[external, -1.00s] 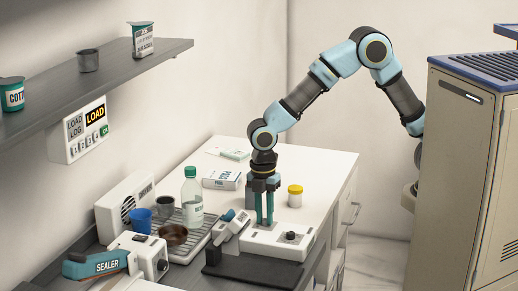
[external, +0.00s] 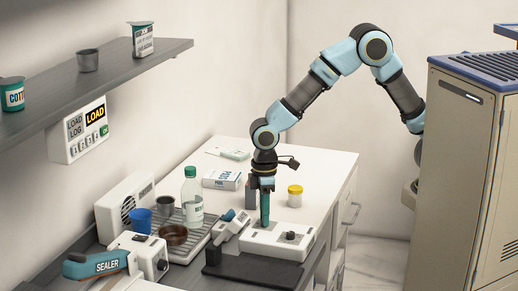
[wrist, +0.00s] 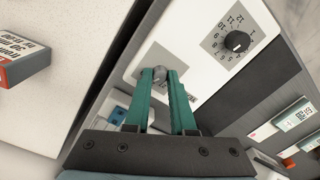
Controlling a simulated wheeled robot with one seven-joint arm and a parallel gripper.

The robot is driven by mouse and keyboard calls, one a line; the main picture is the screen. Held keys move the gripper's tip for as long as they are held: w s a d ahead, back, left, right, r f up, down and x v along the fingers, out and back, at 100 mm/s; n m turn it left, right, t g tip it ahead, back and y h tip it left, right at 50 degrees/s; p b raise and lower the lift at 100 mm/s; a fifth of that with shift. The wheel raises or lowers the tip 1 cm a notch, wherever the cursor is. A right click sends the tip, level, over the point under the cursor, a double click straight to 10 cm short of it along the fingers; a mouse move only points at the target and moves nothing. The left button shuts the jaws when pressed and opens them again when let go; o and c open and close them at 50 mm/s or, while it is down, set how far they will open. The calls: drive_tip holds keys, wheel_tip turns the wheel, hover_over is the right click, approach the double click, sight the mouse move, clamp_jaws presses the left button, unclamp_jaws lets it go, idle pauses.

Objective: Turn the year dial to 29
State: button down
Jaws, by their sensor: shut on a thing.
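The white dial unit (external: 262,251) sits near the counter's front edge in the external view. It has two dials. My gripper (wrist: 160,78) points down and is shut on the grey knob (wrist: 160,72) of one dial; the fingers hide most of it and no number of its scale can be read. The other dial (wrist: 237,41) has a black knob and a printed scale up to 12 in the wrist view; it stands free of my gripper. In the external view my gripper (external: 265,223) shows its fingers nearly in line, over the left dial.
A stamp-like tool (external: 231,226) stands close left of my gripper, with a black pad (external: 248,272) in front. A yellow-lidded jar (external: 295,197) stands behind the unit to the right. A green-capped bottle (external: 192,199), a box (external: 221,180) and the sealer (external: 97,265) are to the left.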

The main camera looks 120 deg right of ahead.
drive_tip(key=shift+m, duration=1.6)
drive_tip(key=c, duration=0.8)
unclamp_jaws()
drive_tip(key=shift+o, duration=0.2)
drive_tip(key=shift+r, duration=0.15)
wheel_tip(320, 180, up, 11)
drive_tip(key=b, duration=0.1)
drive_tip(key=shift+d+f+b, duration=0.15)
drive_tip(key=shift+f+b, duration=0.05)
drive_tip(key=shift+b, duration=0.2)
drive_tip(key=shift+s+f, duration=0.1)
drive_tip(key=shift+s, duration=0.1)
